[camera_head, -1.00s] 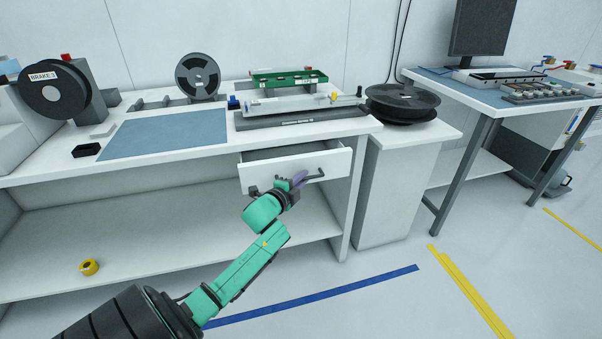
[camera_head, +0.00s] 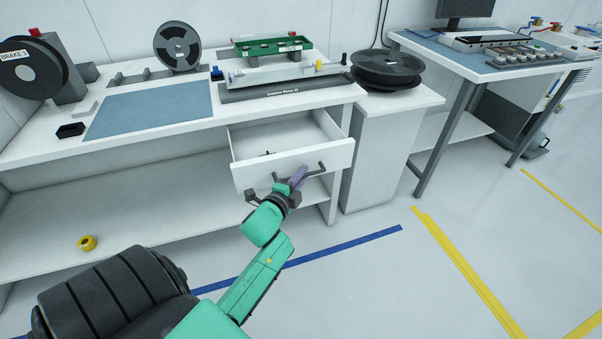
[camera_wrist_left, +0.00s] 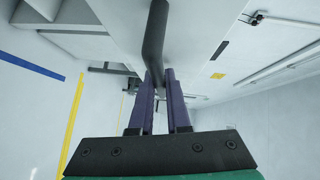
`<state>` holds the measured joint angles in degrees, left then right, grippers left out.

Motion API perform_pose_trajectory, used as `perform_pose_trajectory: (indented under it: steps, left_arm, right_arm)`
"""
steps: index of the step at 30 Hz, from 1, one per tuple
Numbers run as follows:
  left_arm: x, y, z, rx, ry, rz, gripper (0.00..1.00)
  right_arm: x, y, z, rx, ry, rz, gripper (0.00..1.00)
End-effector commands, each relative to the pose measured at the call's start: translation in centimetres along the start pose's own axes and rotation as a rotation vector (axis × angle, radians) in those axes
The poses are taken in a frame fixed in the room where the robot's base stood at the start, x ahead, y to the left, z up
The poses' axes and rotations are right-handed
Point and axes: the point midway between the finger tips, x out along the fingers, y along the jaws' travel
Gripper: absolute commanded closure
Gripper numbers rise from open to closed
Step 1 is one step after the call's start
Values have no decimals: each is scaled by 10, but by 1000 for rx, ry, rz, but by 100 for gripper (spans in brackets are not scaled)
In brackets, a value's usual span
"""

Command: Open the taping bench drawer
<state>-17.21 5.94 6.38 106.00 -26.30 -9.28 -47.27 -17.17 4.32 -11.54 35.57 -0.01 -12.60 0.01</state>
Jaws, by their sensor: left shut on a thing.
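The taping bench drawer (camera_head: 300,160) is white and stands pulled out from under the bench top, with its inside visible. A small dark item lies inside it. My left gripper (camera_head: 298,176) is at the drawer front, on its dark bar handle (camera_head: 317,171). In the left wrist view the dark handle bar (camera_wrist_left: 156,40) runs down between the two purple fingers of the left gripper (camera_wrist_left: 160,85), which are shut on it. The right gripper is not in view.
The taping bench (camera_head: 25,165) carries a blue mat (camera_head: 150,110), reels and a green tray (camera_head: 272,46). A yellow tape roll (camera_head: 87,243) lies on the lower shelf. A white cabinet (camera_head: 385,150) stands right of the drawer. Floor in front is clear, with blue and yellow lines.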

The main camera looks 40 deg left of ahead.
Motion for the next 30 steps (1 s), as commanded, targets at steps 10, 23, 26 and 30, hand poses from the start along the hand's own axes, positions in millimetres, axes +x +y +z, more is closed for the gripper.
perform_pose_trajectory:
  steps: [10,23,26,30]
  left_arm:
    - [0,0,0,0,0,1,73]
    - [-41,2,0,-2,0,3,73]
    - [-64,2,1,-2,-1,5,73]
    - [-102,3,1,-4,-3,6,73]
  right_arm:
    - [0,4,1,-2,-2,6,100]
    - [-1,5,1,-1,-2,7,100]
    - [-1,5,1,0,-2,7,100]
    - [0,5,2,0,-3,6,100]
